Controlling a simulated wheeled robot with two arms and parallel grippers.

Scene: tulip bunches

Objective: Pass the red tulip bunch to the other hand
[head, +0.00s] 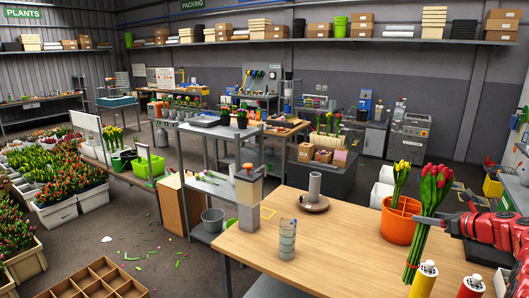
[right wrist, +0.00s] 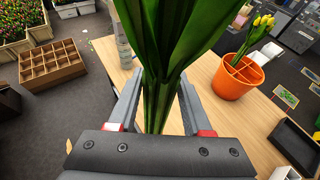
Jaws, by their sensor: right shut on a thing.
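The red tulip bunch (head: 436,186) is upright at the right of the head view, red heads on top and green stems hanging down over the table's right part. My right gripper (head: 432,222), on the red arm from the right, is shut on its stems. In the right wrist view the leaves and stems (right wrist: 160,85) rise between the two fingers of the right gripper (right wrist: 158,108), and the flower heads are out of that picture. My left gripper is not in view in either picture.
The wooden table (head: 335,245) carries an orange pot (head: 398,226) with yellow tulips just behind the bunch, a grey upright post on a round base (head: 314,190), and a stacked clear cup (head: 287,240). The table's middle is clear.

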